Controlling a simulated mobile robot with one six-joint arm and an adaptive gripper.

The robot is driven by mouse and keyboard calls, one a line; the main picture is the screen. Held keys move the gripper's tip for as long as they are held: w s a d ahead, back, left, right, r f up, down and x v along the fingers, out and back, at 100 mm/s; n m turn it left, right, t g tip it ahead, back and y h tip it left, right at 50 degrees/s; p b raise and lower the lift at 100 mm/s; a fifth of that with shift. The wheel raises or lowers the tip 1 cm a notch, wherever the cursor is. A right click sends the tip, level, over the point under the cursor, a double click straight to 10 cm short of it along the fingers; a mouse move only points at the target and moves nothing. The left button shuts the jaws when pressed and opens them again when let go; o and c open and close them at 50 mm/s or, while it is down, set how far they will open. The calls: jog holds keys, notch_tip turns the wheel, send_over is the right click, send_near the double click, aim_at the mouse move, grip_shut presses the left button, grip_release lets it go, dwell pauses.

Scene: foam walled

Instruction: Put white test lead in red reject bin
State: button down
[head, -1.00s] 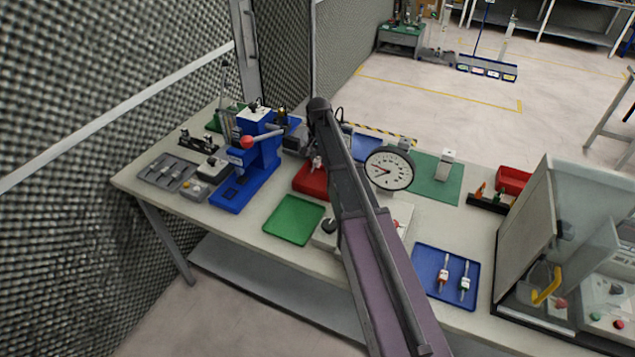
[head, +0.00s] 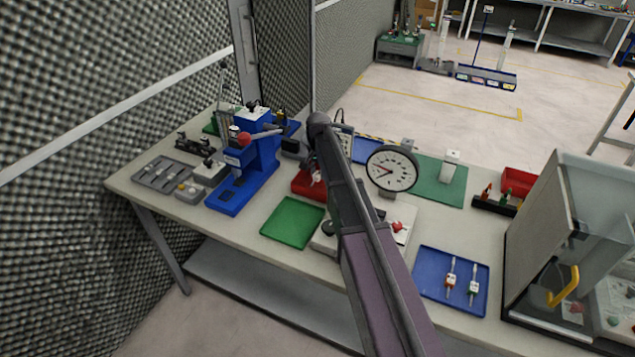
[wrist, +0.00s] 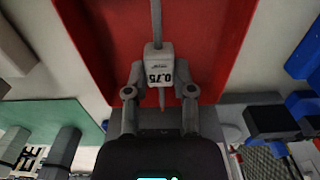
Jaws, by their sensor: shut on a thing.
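In the wrist view, my gripper (wrist: 160,90) is shut on the white test lead (wrist: 160,62). The lead has a white body marked 0.75, a thin grey stem at one end and a narrow tip at the other. The red reject bin (wrist: 215,25) fills the background behind the lead. I cannot tell the height between the lead and the bin floor. In the head view, the red bin (head: 302,184) is on the bench, partly hidden behind my arm. The gripper end is mostly hidden by the arm there.
A blue press (head: 252,165) stands left of the red bin, and a green tray (head: 293,222) lies in front. A dial gauge (head: 391,168) stands to the right. A blue tray (head: 425,290) holds two leads. A clear-walled enclosure (head: 540,220) is at the far right.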

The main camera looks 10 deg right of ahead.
aim_at(318, 187)
jog(key=shift+f, duration=0.1)
jog(key=shift+f+b, duration=1.8)
jog(key=shift+b, duration=0.1)
jog(key=shift+f, duration=0.15)
jog(key=shift+c, duration=2.3)
grip_release()
jog(key=shift+r, duration=0.2)
notch_tip(318, 187, up, 12)
jog(key=p, duration=1.2)
